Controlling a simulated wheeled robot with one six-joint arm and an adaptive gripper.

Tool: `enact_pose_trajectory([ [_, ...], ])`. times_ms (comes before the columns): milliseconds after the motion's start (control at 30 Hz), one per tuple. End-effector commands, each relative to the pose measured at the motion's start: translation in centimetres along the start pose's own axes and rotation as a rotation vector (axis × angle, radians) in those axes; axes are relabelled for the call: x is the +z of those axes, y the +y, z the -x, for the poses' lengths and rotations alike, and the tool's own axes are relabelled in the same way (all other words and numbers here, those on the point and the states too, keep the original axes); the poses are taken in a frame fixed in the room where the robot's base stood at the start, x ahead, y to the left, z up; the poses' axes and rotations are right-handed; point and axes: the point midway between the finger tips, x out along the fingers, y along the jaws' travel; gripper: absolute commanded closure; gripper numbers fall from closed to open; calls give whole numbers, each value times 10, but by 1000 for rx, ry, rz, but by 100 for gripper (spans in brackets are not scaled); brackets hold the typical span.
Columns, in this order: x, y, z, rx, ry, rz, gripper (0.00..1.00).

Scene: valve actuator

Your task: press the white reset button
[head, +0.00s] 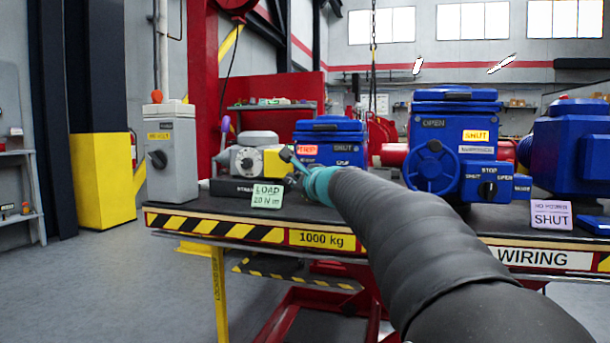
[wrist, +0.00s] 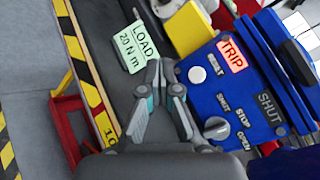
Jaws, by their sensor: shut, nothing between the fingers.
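The white reset button (wrist: 197,74) is a round button on the blue actuator panel in the wrist view, near the orange TRIP label (wrist: 231,55). My gripper (wrist: 160,66) is shut and empty. Its tips are left of the button in the wrist view and appear apart from it. In the head view my gripper (head: 290,158) is in front of the smaller blue actuator (head: 331,129). I cannot make out the button in the head view. A grey selector knob (wrist: 216,128) marked SHUT, STOP and OPEN is lower on the same panel.
A green LOAD 20 N m card (wrist: 138,46) stands left of my fingertips. A yellow block (wrist: 187,27) is beside the panel. A larger blue actuator (head: 455,110) with a handwheel stands to the right. The bench's striped front edge (head: 215,226) is below.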

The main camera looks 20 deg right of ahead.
Motion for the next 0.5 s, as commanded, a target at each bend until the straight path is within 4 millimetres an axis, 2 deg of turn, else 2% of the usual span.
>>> enact_pose_trajectory([
  [267, 0, 0, -1, 2, 0, 3, 100],
  [500, -9, -10, -13, 3, 2, 3, 100],
])
